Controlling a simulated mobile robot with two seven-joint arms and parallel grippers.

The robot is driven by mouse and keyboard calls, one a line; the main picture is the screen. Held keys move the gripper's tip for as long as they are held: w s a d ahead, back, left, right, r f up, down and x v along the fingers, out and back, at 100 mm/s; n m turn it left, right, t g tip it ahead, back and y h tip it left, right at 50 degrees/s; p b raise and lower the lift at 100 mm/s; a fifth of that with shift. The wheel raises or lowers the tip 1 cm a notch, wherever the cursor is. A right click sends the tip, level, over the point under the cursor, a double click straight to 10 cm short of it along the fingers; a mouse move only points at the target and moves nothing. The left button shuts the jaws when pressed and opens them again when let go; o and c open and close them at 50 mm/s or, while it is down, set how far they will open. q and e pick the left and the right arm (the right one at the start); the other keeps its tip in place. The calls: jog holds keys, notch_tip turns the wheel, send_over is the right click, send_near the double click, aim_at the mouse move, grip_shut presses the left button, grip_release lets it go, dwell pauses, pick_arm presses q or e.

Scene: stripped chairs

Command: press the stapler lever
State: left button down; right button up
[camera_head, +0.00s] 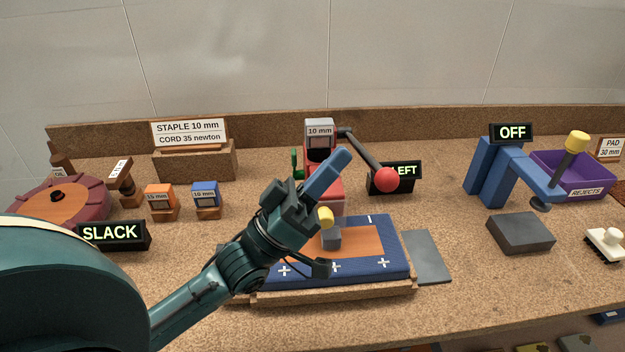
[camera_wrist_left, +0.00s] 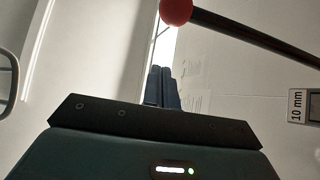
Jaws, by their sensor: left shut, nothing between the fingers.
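The stapler is a red body (camera_head: 334,186) with a grey block labelled "10 mm" (camera_head: 319,132) on top, standing behind the blue pad. Its dark lever (camera_head: 361,150) slants down to the right and ends in a red ball (camera_head: 385,179). My left gripper (camera_head: 339,158) is shut and empty, with its blue fingers in front of the stapler body and left of the ball. In the left wrist view the ball (camera_wrist_left: 175,11) is beyond the shut fingertips (camera_wrist_left: 162,70), apart from them in the picture. My arm hides part of the stapler. My right gripper is not in view.
A blue pad with white crosses (camera_head: 390,272) and an orange panel (camera_head: 365,243) lies in front. A black sign reading "EFT" (camera_head: 408,171) is partly behind the ball. A "SLACK" sign (camera_head: 112,235) stands left. A blue press (camera_head: 492,170) with an "OFF" sign stands right.

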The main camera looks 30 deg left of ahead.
pick_arm(q)
jog(key=d, duration=0.1)
jog(key=w+d, duration=0.1)
jog(key=w+d+f, duration=0.1)
jog(key=shift+d+f+p, duration=0.1)
jog(key=shift+d+p, duration=0.2)
jog(key=shift+p, duration=0.05)
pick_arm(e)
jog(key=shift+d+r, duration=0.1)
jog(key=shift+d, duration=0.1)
